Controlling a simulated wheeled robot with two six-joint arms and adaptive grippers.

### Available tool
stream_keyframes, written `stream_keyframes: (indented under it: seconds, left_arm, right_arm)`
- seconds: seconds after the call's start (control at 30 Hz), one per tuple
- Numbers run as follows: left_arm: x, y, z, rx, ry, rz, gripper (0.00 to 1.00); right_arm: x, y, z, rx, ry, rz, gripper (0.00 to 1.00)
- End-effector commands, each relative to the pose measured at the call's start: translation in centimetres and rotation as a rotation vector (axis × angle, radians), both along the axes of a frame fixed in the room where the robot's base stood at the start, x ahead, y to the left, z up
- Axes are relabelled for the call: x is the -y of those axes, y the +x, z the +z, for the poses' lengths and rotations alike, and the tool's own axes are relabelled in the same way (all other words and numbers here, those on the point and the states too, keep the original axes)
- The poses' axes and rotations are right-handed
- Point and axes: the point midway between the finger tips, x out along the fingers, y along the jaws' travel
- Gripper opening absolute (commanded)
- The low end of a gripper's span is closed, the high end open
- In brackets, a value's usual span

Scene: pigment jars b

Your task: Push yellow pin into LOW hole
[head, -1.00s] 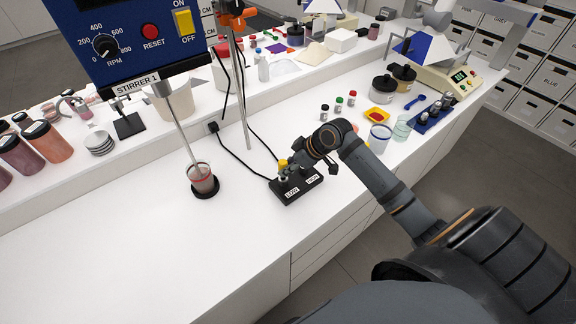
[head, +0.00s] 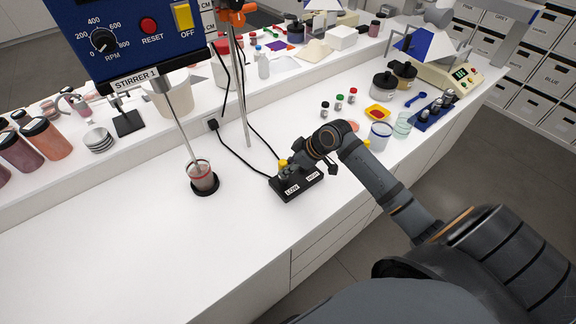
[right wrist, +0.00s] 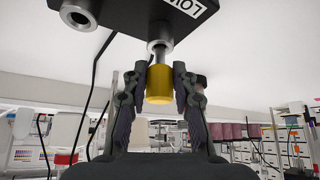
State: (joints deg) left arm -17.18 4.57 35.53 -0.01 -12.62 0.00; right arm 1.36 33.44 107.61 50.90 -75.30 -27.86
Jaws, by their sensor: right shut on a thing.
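The black block (head: 300,187) with white LOW and HIGH labels sits on the white bench. The yellow pin (head: 283,163) is at the LOW end. My right gripper (right wrist: 160,88) is shut on its yellow head (right wrist: 160,84) in the right wrist view. The pin's metal shaft is in line with the metal-rimmed hole beside the LOW label (right wrist: 185,6) and meets it; how deep it sits I cannot tell. The other metal-rimmed hole (right wrist: 78,14) is empty. In the head view my right wrist partly covers the block's far side. My left gripper is not in view.
The stirrer (head: 140,40) hangs over a cup (head: 202,178) left of the block. Black cables (head: 235,155) run behind the block. Small vials (head: 338,102), a yellow dish (head: 378,112) and beakers (head: 380,137) stand beyond my arm. The front left bench is clear.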

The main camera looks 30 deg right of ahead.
Motion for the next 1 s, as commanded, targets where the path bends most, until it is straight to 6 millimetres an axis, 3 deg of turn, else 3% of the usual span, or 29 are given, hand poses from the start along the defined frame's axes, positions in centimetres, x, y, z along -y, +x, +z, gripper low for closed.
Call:
stream_keyframes:
  seconds: [0.77, 0.8, 1.0]
  left_arm:
    - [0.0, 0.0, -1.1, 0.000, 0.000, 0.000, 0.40]
    - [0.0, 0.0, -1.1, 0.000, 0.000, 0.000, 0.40]
    - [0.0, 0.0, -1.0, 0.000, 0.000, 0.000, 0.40]
  right_arm:
    - [0.0, 0.0, -2.1, -0.001, -0.001, 0.000, 0.00]
    - [0.0, 0.0, -2.1, -0.001, -0.001, 0.000, 0.28]
    - [0.0, 0.0, -2.0, -0.001, -0.001, 0.000, 0.53]
